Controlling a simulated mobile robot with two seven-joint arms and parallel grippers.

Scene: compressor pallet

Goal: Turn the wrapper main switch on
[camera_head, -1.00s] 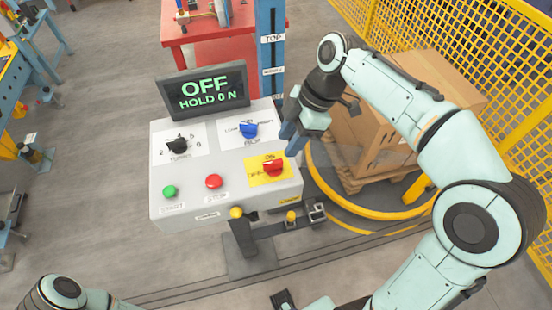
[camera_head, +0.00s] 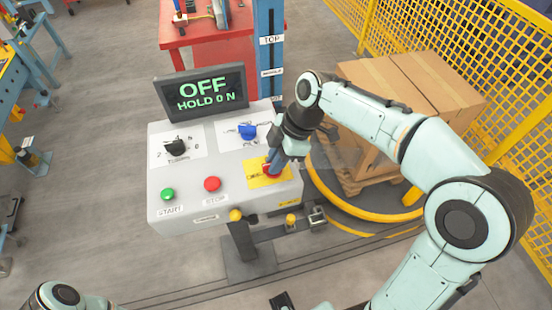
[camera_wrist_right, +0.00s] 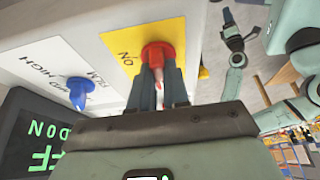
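The wrapper's grey control box (camera_head: 225,205) stands in the middle of the head view. Its red main switch (camera_head: 267,171) sits on a yellow plate at the right and is mostly covered by my right gripper (camera_head: 273,160). In the right wrist view the red switch (camera_wrist_right: 157,56) shows between my two fingers, one on each side of its handle. The fingers look apart; contact is not clear. The display (camera_head: 204,92) reads "OFF" and "HOLD 0 N". My left gripper (camera_wrist_right: 228,15) shows small in the wrist view; its opening is too small to tell.
The box also carries a blue knob (camera_head: 247,132), a black knob (camera_head: 176,148), a green button (camera_head: 167,195) and a red stop button (camera_head: 212,184). Cartons (camera_head: 440,85) on a pallet and a yellow fence (camera_head: 490,65) stand at the right.

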